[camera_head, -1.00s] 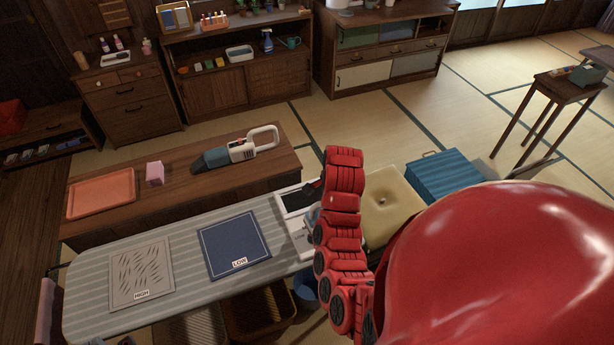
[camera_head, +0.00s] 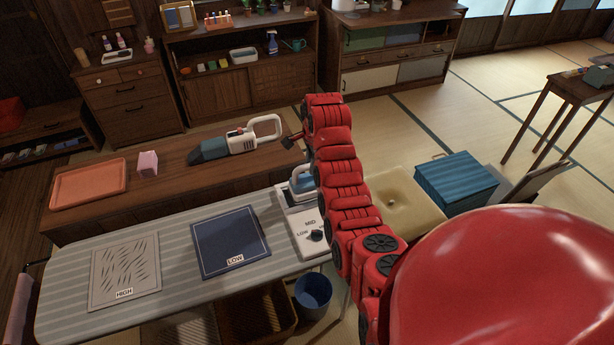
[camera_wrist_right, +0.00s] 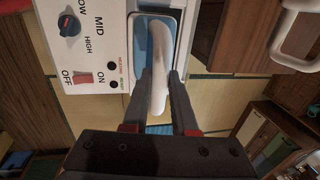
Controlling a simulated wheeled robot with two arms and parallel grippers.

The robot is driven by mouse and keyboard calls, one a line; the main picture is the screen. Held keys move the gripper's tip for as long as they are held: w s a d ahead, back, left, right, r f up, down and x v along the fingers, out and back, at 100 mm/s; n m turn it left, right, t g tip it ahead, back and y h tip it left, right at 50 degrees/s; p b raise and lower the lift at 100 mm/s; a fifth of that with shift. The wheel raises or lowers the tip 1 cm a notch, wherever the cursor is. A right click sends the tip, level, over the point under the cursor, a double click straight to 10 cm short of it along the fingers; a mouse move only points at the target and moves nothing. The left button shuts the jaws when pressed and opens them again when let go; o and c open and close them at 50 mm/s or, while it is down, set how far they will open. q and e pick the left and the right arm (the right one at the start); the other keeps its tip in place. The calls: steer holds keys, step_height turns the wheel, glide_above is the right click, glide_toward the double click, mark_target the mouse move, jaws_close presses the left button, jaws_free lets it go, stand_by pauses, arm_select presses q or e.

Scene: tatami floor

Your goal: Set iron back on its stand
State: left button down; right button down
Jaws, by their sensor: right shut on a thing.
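The iron (camera_head: 301,183), blue with a white handle, is at the rest end of its white stand (camera_head: 308,240), which sits at the right end of the striped ironing board (camera_head: 180,305). My red right arm hides part of the iron and stand in the head view. In the right wrist view, my right gripper (camera_wrist_right: 160,82) is shut on the white handle (camera_wrist_right: 160,62), with the blue body (camera_wrist_right: 143,40) beside the stand's control panel (camera_wrist_right: 92,50). I cannot tell whether the iron's sole touches the rest. My left gripper is not in view.
LOW (camera_head: 230,240) and HIGH (camera_head: 125,272) mats lie on the board. A low wooden table behind holds an orange tray (camera_head: 88,184), a pink block (camera_head: 147,163) and a handheld vacuum (camera_head: 235,143). A blue bin (camera_head: 313,291) stands below; a blue chest (camera_head: 456,183) is at the right.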

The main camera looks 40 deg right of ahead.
mark_target(307, 174)
steer(key=shift+w+d+r+p, duration=0.1)
steer(key=shift+w+r+p, duration=0.1)
steer(key=shift+w+p, duration=0.25)
steer(key=shift+w+f, duration=0.15)
steer(key=shift+w, duration=0.65)
steer(key=shift+p, duration=0.4)
step_height(307, 174, down, 3)
steer(key=shift+d+f+p, duration=0.1)
steer(key=shift+p, duration=0.8)
steer(key=shift+f, duration=0.25)
